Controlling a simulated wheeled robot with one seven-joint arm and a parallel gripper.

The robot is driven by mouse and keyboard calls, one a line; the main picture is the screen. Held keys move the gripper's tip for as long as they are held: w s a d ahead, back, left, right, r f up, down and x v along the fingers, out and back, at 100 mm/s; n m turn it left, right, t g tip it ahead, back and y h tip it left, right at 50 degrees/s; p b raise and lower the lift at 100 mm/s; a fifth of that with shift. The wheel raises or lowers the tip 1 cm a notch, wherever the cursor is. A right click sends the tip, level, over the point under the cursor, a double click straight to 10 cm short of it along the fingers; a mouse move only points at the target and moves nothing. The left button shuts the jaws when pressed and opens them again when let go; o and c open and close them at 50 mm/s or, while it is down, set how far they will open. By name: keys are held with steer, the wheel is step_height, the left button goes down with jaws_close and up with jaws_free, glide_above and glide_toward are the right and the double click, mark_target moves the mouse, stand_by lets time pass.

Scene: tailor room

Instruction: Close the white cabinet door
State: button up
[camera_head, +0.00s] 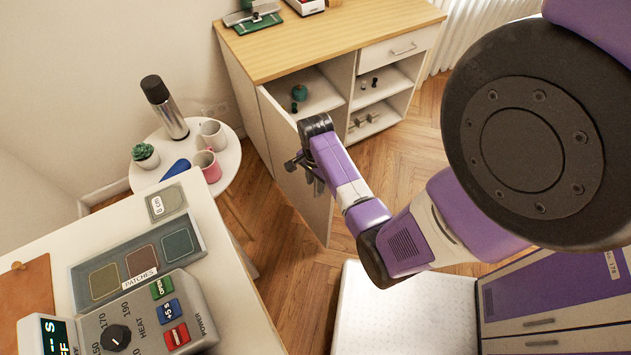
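The white cabinet (345,57) with a wooden top stands at the upper middle. Its white door (308,210) stands open, swung out from the left compartment, whose shelf and inside show. My gripper (303,170) is in front of the door's face, reaching in from the right. The dark fingers overlap the door in the picture. I cannot tell whether they touch it, or whether they are open or shut. My wrist and purple arm hide part of the door's upper area and its free edge.
A round white side table (224,178) with a flask (166,108), mugs and a small plant stands left of the door. A heat-press worktop (225,262) fills the lower left. A white surface (400,310) and purple cabinet (552,295) stand lower right. Wooden floor (285,285) is clear between.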

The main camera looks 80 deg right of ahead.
steer(key=shift+c, duration=0.2)
jaws_close()
steer(key=shift+d, duration=0.1)
stand_by(1.0)
